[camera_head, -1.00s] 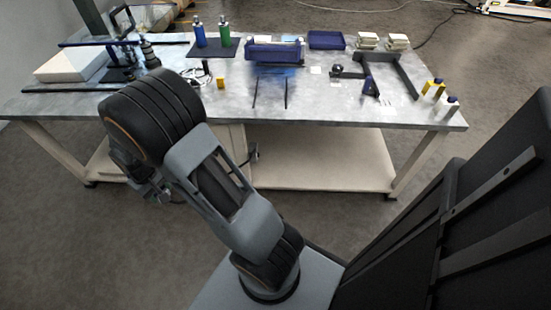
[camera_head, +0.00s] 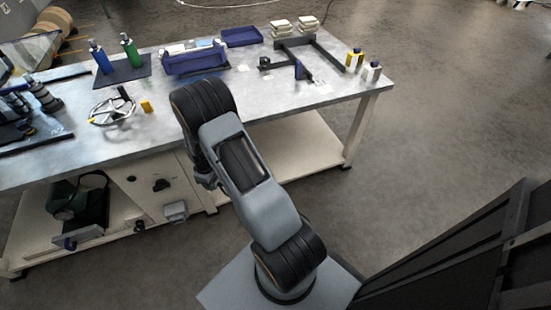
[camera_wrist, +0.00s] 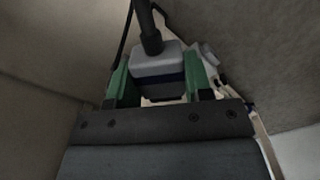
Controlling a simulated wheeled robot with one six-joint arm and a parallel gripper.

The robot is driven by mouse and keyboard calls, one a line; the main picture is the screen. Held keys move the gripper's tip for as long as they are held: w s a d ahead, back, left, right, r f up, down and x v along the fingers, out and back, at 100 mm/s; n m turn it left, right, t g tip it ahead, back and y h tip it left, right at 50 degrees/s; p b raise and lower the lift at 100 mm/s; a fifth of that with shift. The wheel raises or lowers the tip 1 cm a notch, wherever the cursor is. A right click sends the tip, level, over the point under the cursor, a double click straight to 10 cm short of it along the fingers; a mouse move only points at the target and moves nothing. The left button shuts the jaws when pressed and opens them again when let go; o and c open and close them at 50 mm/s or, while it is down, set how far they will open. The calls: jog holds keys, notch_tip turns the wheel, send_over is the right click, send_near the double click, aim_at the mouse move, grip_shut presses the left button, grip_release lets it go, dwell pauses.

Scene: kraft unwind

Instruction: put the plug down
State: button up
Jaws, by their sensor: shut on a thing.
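The plug (camera_wrist: 157,60) shows in the wrist view as a pale grey block with a dark blue band. A thick black cable rises from its top. My gripper (camera_wrist: 157,78) has its green fingers shut on the plug, one on each side. The plug's lower end is hidden by the gripper body. In the head view my gripper (camera_head: 207,181) hangs small and dark beside the arm, in front of the table's side. The plug cannot be made out there.
The grey worktable (camera_head: 150,132) stands ahead, with bottles, a handwheel (camera_head: 112,110) and a blue bin (camera_head: 195,60) on top. A grey box (camera_head: 175,211) sits low on its front. A green machine (camera_head: 77,195) is underneath at left.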

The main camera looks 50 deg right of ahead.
jog(key=s+d+f+n+b, duration=0.1)
jog(key=d+f+n, duration=0.25)
jog(key=f, duration=0.45)
jog(key=d+f+n+b, duration=0.1)
jog(key=d+f+n, duration=0.25)
jog(key=f, duration=0.45)
jog(key=w+d+f+b, duration=0.1)
jog(key=d+f+b, duration=0.1)
jog(key=d+f, duration=0.1)
jog(key=w+d+f+b, duration=0.2)
jog(key=d+f, duration=0.1)
jog(key=d, duration=0.1)
jog(key=w+d+f+b, duration=0.1)
jog(key=d+f+b, duration=0.2)
jog(key=shift+w+d, duration=0.3)
jog(key=shift+d, duration=0.05)
jog(key=shift+w+d+f+b, duration=0.2)
jog(key=shift+d+f+b, duration=0.3)
jog(key=shift+f+b, duration=0.05)
jog(key=shift+d+f+b, duration=0.1)
jog(key=shift+f+b, duration=0.55)
jog(key=shift+f, duration=0.8)
jog(key=shift+f, duration=0.2)
jog(key=o, duration=1.1)
